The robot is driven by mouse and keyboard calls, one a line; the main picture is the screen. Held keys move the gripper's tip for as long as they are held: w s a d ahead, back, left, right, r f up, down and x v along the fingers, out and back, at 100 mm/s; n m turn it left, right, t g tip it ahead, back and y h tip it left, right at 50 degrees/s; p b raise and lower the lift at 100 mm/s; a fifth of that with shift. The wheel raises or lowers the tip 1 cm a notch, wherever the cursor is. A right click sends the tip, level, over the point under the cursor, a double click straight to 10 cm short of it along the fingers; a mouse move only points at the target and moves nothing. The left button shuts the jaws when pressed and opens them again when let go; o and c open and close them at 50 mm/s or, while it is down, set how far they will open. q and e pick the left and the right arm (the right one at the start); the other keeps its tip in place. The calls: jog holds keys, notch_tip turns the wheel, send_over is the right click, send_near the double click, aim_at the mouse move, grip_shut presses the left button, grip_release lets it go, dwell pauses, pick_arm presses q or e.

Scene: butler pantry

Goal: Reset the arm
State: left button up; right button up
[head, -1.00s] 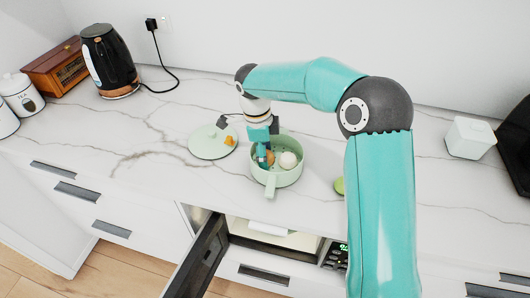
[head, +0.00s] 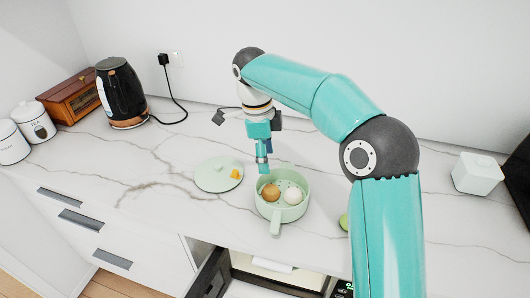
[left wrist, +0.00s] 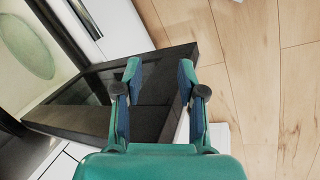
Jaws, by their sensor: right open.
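My right arm reaches in from the right in the head view. Its gripper (head: 263,164) is open and empty, pointing down just above the back left rim of a pale green pot (head: 292,212). A brown round item (head: 270,193) and a white round item (head: 293,196) lie in the pot. My left gripper (left wrist: 158,72) shows in the left wrist view with its two fingers apart and nothing between them. Behind its fingers are a dark open door (left wrist: 150,90) and the wood floor. The left gripper is not visible in the head view.
A black kettle (head: 120,92), wooden box (head: 72,97) and white canisters (head: 34,122) stand at the left. An open appliance (head: 275,272) is below the counter. A white box (head: 477,173) stands right.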

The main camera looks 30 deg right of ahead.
jog(key=shift+r, duration=0.3)
